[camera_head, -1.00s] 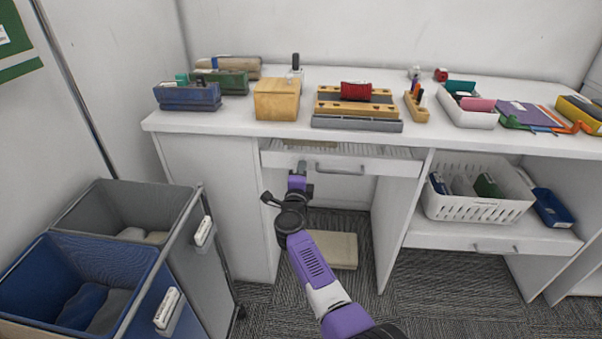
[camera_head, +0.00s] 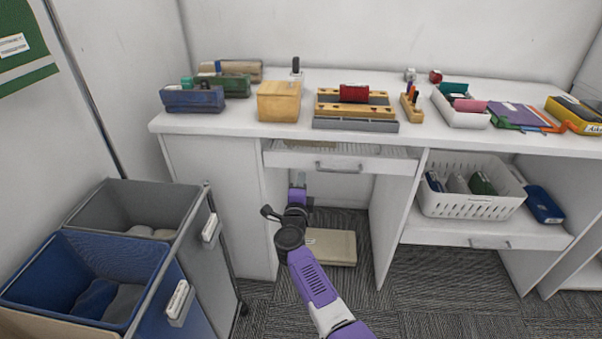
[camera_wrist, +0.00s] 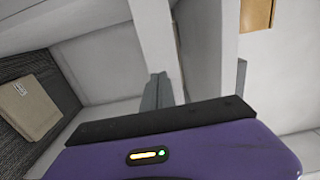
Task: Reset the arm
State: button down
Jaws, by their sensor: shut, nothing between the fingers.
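My arm reaches up from the bottom of the head view toward the desk. My gripper (camera_head: 298,179) is small there, just below and left of the handle (camera_head: 338,168) of a white drawer (camera_head: 290,160). It is shut and empty. The drawer stands partly pulled out, with a brownish item (camera_head: 305,145) visible inside. In the wrist view, my purple wrist housing fills the bottom, with grey finger parts beyond its dark edge and white desk panels behind. I cannot tell from these views whether the gripper touches the desk.
The white desktop (camera_head: 240,122) holds a wooden box (camera_head: 278,100), a red roll (camera_head: 354,93) and other supplies. A white basket (camera_head: 468,205) is on the lower right shelf. Grey (camera_head: 190,243) and blue (camera_head: 147,290) bins stand left. A beige box (camera_head: 332,248) lies on the carpet beneath.

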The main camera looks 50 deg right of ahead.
jog(key=p+v, duration=0.2)
jog(key=v, duration=0.6)
jog(key=shift+w, duration=0.1)
